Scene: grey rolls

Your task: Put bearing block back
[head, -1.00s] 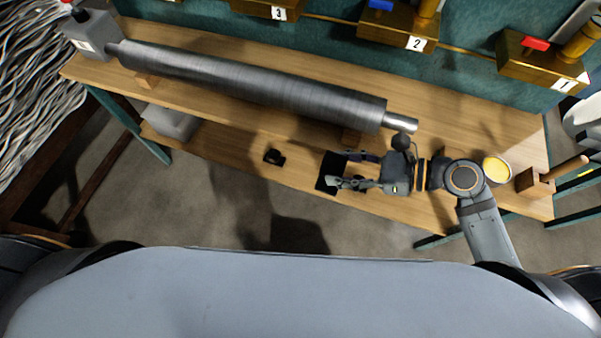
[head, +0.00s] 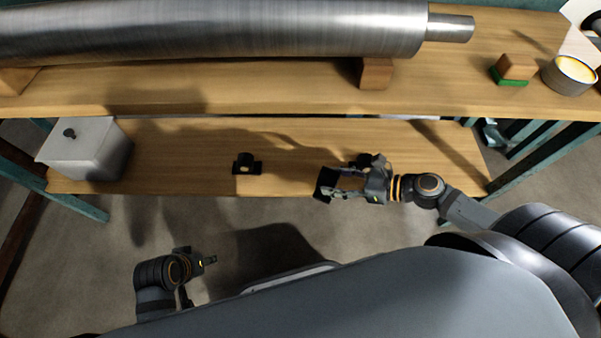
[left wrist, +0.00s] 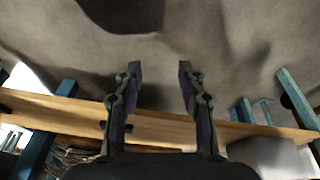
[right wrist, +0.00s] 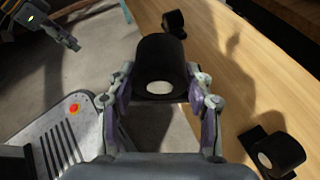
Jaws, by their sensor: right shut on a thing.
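My right gripper (head: 340,186) is shut on a black bearing block (head: 324,184), held near the front edge of the lower shelf. In the right wrist view this block (right wrist: 162,68) sits between the fingers, a pale round face towards the camera. A second black block (head: 246,164) stands on the lower shelf to its left. A third block (right wrist: 278,153) is on the shelf at the right of the right wrist view, mostly hidden behind my gripper in the head view. My left gripper (left wrist: 159,70) is open and empty over the floor, well away from the blocks.
The lower shelf (head: 200,140) is bare between a grey lidded box (head: 86,150) at left and the blocks. Above it, the upper shelf (head: 220,90) carries a large metal roll (head: 220,30) on wooden supports, a green-based wooden block (head: 513,69) and a yellow-filled tin (head: 569,75).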

